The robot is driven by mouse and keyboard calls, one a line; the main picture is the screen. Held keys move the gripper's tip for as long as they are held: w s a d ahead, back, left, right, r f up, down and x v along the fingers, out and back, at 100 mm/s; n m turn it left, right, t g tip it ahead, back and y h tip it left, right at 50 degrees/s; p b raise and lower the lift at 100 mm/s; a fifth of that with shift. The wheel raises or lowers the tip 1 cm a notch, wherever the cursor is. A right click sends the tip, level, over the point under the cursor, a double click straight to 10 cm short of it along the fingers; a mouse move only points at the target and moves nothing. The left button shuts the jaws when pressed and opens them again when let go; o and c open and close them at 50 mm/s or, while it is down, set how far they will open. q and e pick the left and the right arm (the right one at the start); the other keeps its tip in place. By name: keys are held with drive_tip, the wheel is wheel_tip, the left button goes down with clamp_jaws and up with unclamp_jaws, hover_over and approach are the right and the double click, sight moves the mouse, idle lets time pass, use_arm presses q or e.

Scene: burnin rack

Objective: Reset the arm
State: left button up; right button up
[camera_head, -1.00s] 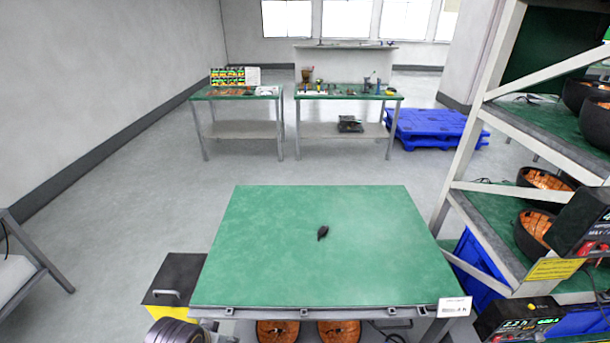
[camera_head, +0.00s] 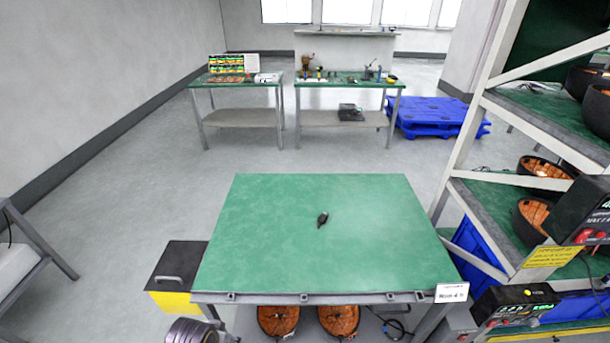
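Neither of my grippers shows in the head view, so I cannot see whether they are open, shut or holding anything. A green-topped table (camera_head: 270,240) stands in front of me. A small dark object (camera_head: 322,219) lies on it, a little right of the middle; it is too small to identify.
A rack (camera_head: 500,230) with dark round bins and meters stands at the right. A black and yellow box (camera_head: 178,270) is left of the table. Two workbenches (camera_head: 235,82) and blue pallets (camera_head: 440,115) are at the back. Open floor (camera_head: 150,180) lies to the left.

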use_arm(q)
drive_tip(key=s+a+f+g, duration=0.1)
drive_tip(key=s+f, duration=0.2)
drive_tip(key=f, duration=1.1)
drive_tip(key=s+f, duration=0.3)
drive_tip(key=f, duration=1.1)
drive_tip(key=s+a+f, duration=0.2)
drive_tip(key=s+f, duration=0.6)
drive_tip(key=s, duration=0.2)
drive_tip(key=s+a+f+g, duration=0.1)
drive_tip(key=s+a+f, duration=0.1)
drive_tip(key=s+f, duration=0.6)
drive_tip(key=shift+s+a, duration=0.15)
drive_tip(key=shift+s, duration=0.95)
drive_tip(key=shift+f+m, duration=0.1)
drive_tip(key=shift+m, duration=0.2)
